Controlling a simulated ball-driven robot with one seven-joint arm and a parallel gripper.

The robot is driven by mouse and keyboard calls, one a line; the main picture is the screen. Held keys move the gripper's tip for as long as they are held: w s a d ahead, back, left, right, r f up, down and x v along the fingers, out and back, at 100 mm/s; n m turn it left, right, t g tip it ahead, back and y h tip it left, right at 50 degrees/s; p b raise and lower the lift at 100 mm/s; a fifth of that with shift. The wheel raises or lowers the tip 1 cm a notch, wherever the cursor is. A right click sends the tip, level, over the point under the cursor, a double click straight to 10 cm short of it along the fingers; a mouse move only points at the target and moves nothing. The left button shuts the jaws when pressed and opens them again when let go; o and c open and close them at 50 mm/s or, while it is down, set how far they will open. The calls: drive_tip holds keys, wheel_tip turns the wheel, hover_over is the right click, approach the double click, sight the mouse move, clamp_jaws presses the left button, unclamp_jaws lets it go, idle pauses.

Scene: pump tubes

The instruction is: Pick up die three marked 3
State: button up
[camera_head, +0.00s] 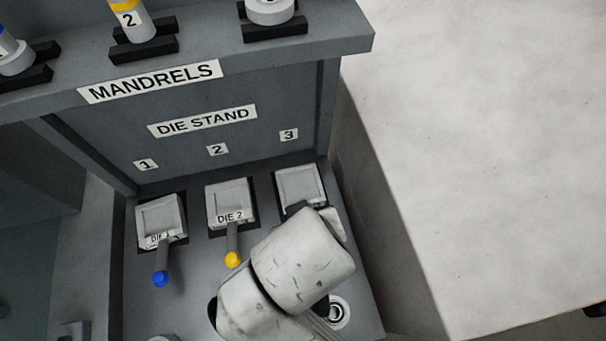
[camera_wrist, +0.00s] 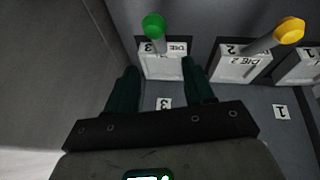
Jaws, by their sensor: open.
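Die three is a light grey block (camera_head: 300,186) in the rightmost slot of the die stand, below the sign 3. My arm hides its front and handle in the head view. In the wrist view, die three (camera_wrist: 164,66) shows its label and a grey handle with a green ball end (camera_wrist: 153,26). My gripper (camera_wrist: 162,68) is open and empty, with its dark green fingers on either side of the block's near part as seen there. I cannot tell the gap in depth. The head view hides most of the gripper behind my arm.
Die two (camera_head: 229,203), with a yellow-ended handle, sits left of die three. Die one (camera_head: 159,218), with a blue-ended handle, is farther left. The mandrels shelf (camera_head: 255,50) overhangs behind. A pale surface (camera_head: 480,150) on the right is mostly clear.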

drive_tip(key=b+x, duration=0.2)
drive_tip(key=x, duration=0.2)
drive_tip(key=shift+w+f, duration=0.2)
drive_tip(key=shift+w, duration=0.05)
drive_tip(key=shift+x, duration=3.05)
drive_tip(key=shift+w+a, duration=0.15)
drive_tip(key=shift+c, duration=0.2)
drive_tip(key=shift+r, duration=0.1)
clamp_jaws()
